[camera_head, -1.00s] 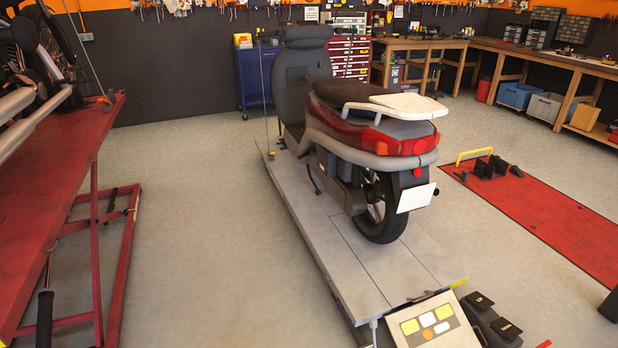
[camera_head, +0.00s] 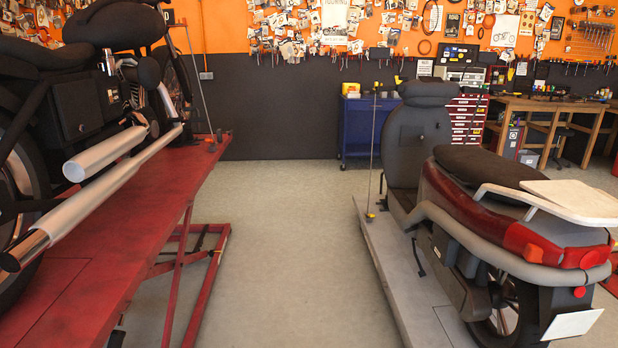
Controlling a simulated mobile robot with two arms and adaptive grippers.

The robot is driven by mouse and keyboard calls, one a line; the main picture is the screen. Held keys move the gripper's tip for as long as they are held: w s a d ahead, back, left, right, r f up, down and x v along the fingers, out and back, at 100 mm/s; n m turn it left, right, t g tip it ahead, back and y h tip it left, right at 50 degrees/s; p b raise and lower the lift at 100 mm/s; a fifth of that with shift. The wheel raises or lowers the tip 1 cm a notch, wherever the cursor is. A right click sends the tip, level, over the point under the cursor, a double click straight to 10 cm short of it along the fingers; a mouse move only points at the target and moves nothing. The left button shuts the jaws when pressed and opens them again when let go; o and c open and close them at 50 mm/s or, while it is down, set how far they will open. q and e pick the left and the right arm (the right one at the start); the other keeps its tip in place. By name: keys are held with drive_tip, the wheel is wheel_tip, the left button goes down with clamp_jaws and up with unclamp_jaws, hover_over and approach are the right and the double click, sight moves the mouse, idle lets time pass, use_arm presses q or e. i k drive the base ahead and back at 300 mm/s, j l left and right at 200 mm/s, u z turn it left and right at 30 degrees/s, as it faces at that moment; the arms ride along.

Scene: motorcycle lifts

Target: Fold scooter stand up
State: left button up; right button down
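The scooter (camera_head: 540,225) stands on a low grey lift platform (camera_head: 412,285) at the right of the head view. It has a dark seat, a red tail with red lights, a white rear rack and a blank white plate. Its front faces away from me. I cannot clearly make out its stand; a small dark piece (camera_head: 418,258) hangs at its left side near the footboard. Neither of my grippers is in view.
A red lift (camera_head: 130,235) with a dark motorcycle (camera_head: 80,90) and silver exhaust pipes fills the left. Clear floor (camera_head: 285,250) runs between the two lifts. A blue cabinet (camera_head: 360,125), a red tool chest (camera_head: 467,120) and wooden workbenches (camera_head: 545,105) stand along the back wall.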

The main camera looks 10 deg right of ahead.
sight(422, 273)
drive_tip(key=i, duration=1.2)
drive_tip(key=i+j, duration=0.1)
drive_tip(key=i, duration=1.1)
drive_tip(key=i+z, duration=0.3)
drive_tip(key=i, duration=0.15)
drive_tip(key=i+j+z, duration=0.3)
drive_tip(key=i, duration=0.15)
drive_tip(key=i+j+z, duration=0.15)
drive_tip(key=i+z, duration=0.15)
drive_tip(key=i, duration=0.15)
